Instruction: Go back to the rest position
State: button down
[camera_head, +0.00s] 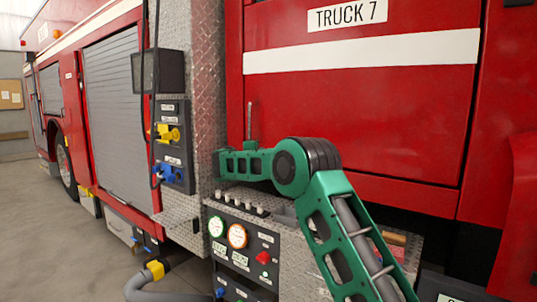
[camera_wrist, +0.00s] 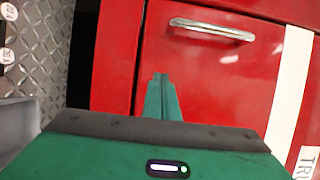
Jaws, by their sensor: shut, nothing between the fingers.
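My gripper (camera_wrist: 160,78) shows in the wrist view with its two green fingers together and nothing between them. Its tips point at a lower part of the red truck door (camera_wrist: 215,75), short of a silver handle (camera_wrist: 212,29). Whether they touch the door cannot be told. In the head view my green arm rises from the lower right to a dark-banded joint, then reaches left in front of the truck. The fingers cannot be made out clearly there.
The pump panel (camera_head: 243,250) with gauges and knobs lies just below my arm. A side panel (camera_head: 171,145) carries yellow and blue fittings. A grey hose (camera_head: 150,290) with a yellow coupling is at lower left. Open floor (camera_head: 50,235) lies left.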

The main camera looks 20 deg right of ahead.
jog(key=s+d+f+n+g+y, duration=0.1)
jog(key=s+d+f+n+g, duration=0.3)
jog(key=s, duration=0.7)
jog(key=s+d+f+n+g+y, duration=0.1)
jog(key=s+d+n+g, duration=0.1)
jog(key=s+d, duration=0.65)
jog(key=s+d+f+n+g+y, duration=0.1)
jog(key=s+d+f+n+g, duration=0.2)
jog(key=s, duration=1.1)
jog(key=s+a+f+n+g+y, duration=0.2)
jog(key=s+f+n, duration=0.1)
jog(key=s, duration=1)
jog(key=s+a+f+n+g+y, duration=0.2)
jog(key=s+f, duration=0.3)
jog(key=s, duration=0.9)
jog(key=s+a+f+n+g+y, duration=0.2)
jog(key=s+a+f+n+y, duration=0.1)
jog(key=s, duration=1)
notch_tip(320, 180, down, 2)
jog(key=shift+s+a+f+n, duration=0.1)
jog(key=shift+s+a+n, duration=0.1)
jog(key=shift+a+n, duration=0.5)
